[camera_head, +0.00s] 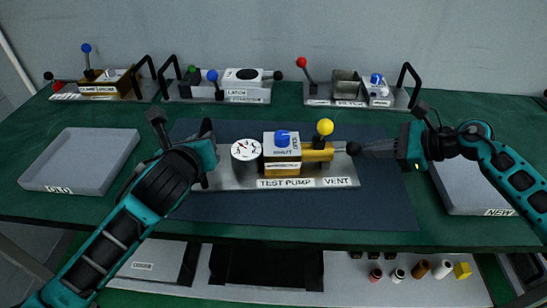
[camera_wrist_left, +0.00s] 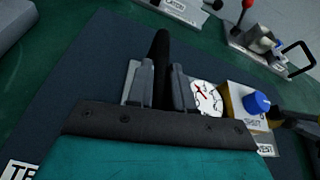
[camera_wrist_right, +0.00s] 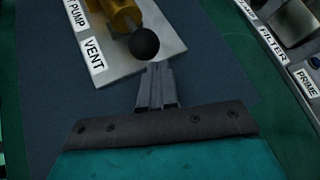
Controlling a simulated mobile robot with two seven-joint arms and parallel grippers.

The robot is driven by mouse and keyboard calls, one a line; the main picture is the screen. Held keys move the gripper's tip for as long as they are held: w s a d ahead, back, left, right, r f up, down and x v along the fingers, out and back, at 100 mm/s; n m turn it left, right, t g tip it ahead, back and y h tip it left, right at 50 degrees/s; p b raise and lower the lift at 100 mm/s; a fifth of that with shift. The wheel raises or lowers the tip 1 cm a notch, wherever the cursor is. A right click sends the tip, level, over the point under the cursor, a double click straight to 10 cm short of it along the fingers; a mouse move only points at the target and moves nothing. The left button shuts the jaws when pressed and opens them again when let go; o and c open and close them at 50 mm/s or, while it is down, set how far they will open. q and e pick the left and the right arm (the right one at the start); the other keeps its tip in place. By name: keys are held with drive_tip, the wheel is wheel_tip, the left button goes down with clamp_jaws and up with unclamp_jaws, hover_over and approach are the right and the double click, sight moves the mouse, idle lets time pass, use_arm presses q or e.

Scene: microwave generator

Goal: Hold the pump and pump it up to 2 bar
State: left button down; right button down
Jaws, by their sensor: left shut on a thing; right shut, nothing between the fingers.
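The test pump (camera_head: 308,184) sits on the dark mat in the middle of the table. It has a round white gauge (camera_head: 246,150), a blue knob (camera_head: 283,137), a yellow ball lever (camera_head: 325,127) and a brass cylinder ending in a black ball knob (camera_wrist_right: 144,43). My left gripper (camera_wrist_left: 163,88) is shut on the black handle (camera_wrist_left: 161,55) at the pump's left end. My right gripper (camera_wrist_right: 157,85) is shut and empty, its tips close to the black ball knob. I cannot tell whether they touch it. The gauge also shows in the left wrist view (camera_wrist_left: 206,97), too small to read.
Three other units stand along the back, including the latch unit (camera_head: 240,90) and a unit with a red-ball lever (camera_head: 345,88). A grey tray (camera_head: 75,187) lies at left and another tray (camera_head: 470,203) at right. Several small items lie on the shelf below. The front of the mat is clear.

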use_arm(q)
drive_tip(key=shift+s+d+f, duration=0.1)
drive_tip(key=shift+f, duration=0.25)
use_arm(e)
drive_tip(key=shift+w+d, duration=0.2)
drive_tip(key=shift+d, duration=1.95)
drive_tip(key=shift+a, duration=0.3)
drive_tip(key=shift+d, duration=0.25)
drive_tip(key=shift+w+d+r, duration=0.1)
drive_tip(key=shift+d+r, duration=0.7)
drive_tip(key=shift+r, duration=0.2)
drive_tip(key=shift+w+d+r, duration=0.1)
drive_tip(key=shift+d+r, duration=0.65)
drive_tip(key=shift+r, duration=0.25)
